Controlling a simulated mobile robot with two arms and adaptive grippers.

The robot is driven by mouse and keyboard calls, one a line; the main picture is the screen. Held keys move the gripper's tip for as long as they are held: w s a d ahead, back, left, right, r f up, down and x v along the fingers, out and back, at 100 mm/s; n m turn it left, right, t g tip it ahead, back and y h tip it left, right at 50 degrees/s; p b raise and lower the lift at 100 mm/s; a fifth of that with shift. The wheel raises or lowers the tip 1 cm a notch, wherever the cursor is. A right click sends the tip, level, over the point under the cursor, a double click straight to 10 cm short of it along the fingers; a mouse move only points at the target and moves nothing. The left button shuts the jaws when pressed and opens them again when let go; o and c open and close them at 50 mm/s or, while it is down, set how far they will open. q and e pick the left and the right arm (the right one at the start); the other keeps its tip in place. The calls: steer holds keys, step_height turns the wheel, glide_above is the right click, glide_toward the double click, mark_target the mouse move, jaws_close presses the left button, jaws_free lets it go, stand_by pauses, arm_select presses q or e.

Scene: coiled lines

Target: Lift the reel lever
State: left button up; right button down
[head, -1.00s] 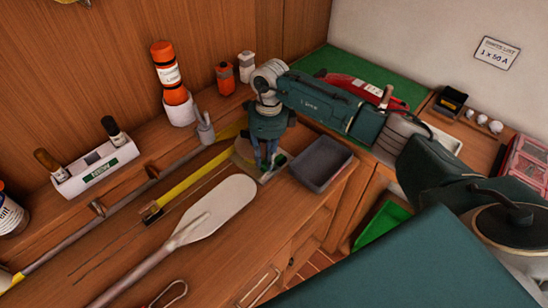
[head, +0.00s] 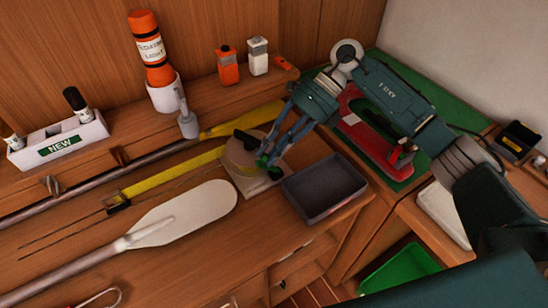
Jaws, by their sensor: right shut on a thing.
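The reel (head: 238,158) is a round beige drum on a pale base on the wooden bench. A yellow strap (head: 172,174) runs from its left side. A dark bar shows on its top. My right gripper (head: 268,164) reaches down from the upper right and is shut on this lever. Its fingers hide part of the lever and the reel's right side. My left gripper is not in view.
A grey tray (head: 323,187) stands just right of the reel. A paddle (head: 190,213) lies in front. An orange flare light (head: 151,50), a white holder (head: 58,142) and small bottles stand along the back. A red tool (head: 370,140) lies on a green mat (head: 440,120).

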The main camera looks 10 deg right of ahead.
steer(key=shift+d+f, duration=0.1)
steer(key=shift+f, duration=0.1)
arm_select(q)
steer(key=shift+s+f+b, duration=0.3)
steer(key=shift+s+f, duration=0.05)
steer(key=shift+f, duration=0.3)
arm_select(e)
steer(key=shift+r+y, duration=0.1)
steer(key=shift+y, duration=0.2)
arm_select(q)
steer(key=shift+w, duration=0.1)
arm_select(e)
steer(key=shift+r, duration=0.1)
steer(key=c, duration=1.8)
jaws_free()
steer(key=shift+c, duration=0.2)
steer(key=shift+w+d, duration=0.1)
steer(key=shift+d, duration=0.05)
steer(key=shift+w+d+r, duration=0.1)
steer(key=shift+d+r, duration=0.05)
steer(key=shift+r, duration=0.05)
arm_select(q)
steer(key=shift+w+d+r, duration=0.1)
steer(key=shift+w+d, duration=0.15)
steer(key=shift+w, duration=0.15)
arm_select(e)
steer(key=v, duration=1.1)
steer(key=shift+d, duration=0.15)
